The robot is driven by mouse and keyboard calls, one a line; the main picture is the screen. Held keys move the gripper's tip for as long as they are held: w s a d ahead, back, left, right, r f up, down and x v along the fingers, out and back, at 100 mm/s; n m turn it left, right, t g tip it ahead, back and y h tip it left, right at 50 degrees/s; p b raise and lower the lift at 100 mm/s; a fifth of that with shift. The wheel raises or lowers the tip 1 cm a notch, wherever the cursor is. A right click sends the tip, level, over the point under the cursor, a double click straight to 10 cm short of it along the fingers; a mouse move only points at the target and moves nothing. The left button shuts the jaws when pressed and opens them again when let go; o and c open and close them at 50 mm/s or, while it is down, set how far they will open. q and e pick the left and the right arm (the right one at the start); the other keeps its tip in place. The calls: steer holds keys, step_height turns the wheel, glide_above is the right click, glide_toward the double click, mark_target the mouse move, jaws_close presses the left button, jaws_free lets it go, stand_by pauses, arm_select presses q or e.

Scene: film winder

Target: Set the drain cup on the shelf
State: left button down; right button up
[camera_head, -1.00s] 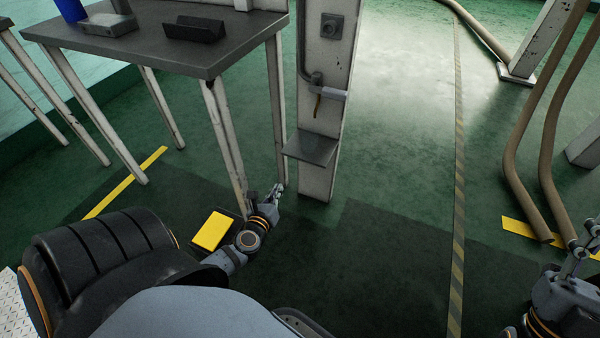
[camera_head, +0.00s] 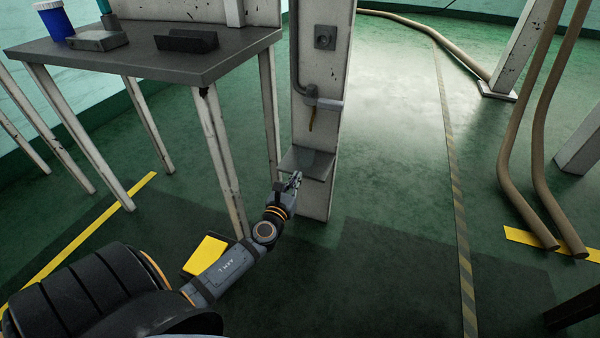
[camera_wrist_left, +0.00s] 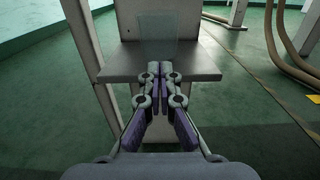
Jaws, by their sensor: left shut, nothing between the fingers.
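The shelf (camera_head: 317,171) is a small grey plate on the white post; it also shows in the left wrist view (camera_wrist_left: 120,65). A faint, see-through, pale shape (camera_wrist_left: 172,53), wider at its top, stands at the shelf in the left wrist view. It looks like a clear cup, but its outline is hard to read. A pale green patch (camera_head: 309,160) shows at the same place in the head view. My left gripper (camera_head: 294,179) is shut and empty at the shelf's front edge; its fingertips (camera_wrist_left: 160,68) appear just before the pale shape. My right gripper is out of view.
A pipe with a small outlet (camera_head: 311,116) runs down the post above the shelf. A grey table (camera_head: 130,60) with a blue container (camera_head: 54,20) stands left. Open floor and brown hoses (camera_head: 530,130) lie right.

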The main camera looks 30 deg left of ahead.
mark_target(304, 165)
arm_select(q)
steer(key=shift+x, duration=1.95)
steer(key=shift+b+x, duration=0.3)
steer(key=shift+x, duration=1.65)
